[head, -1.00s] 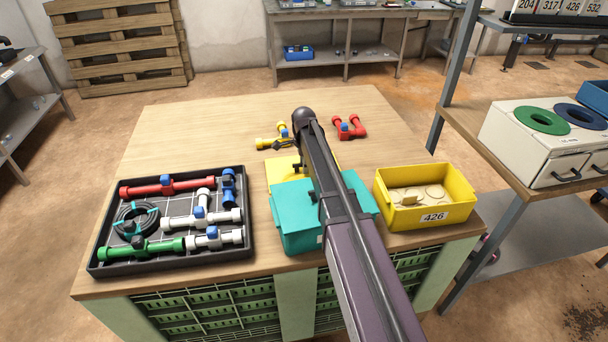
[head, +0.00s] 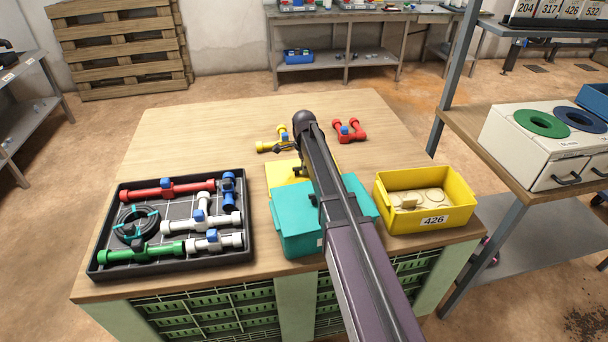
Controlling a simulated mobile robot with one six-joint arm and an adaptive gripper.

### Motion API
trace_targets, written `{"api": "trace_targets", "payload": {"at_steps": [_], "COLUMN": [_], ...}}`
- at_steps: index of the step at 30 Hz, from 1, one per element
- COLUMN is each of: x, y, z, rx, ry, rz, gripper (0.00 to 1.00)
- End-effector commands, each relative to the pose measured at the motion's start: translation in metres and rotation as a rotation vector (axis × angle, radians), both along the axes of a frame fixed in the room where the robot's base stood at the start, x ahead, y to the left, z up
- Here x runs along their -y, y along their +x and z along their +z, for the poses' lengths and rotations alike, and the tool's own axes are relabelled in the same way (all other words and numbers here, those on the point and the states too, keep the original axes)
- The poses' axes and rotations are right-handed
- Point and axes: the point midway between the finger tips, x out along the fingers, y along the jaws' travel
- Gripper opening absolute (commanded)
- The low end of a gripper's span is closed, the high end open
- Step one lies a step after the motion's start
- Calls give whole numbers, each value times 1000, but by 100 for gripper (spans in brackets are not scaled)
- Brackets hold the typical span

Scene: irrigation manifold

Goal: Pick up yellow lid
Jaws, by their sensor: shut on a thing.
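The yellow lid (head: 278,172) shows behind the teal bin (head: 291,232), partly hidden by the bin and my arm. My gripper (head: 297,171) is mostly hidden behind my arm; a dark part of it shows at the yellow lid. It is shut on the yellow lid. The contact itself is hidden, and I cannot tell whether the lid is clear of the table.
A black tray (head: 247,262) of pipe fittings stands at left. A yellow bin (head: 456,214) marked 426 holds pale discs at right. A yellow fitting (head: 266,146) and a red fitting (head: 350,131) lie farther back. The back left of the wooden table (head: 190,130) is clear.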

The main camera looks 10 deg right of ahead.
Motion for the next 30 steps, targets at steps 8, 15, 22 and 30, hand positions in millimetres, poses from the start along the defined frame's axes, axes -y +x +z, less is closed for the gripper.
{"api": "trace_targets", "payload": {"at_steps": [8, 15, 22, 30], "x": [0, 0, 0, 0], "y": [0, 0, 0, 0], "z": [2, 12, 32, 61], "rx": [0, 0, 0, 0], "ry": [0, 0, 0, 0], "rz": [0, 0, 0, 0], "gripper": [0, 0, 0, 0]}}
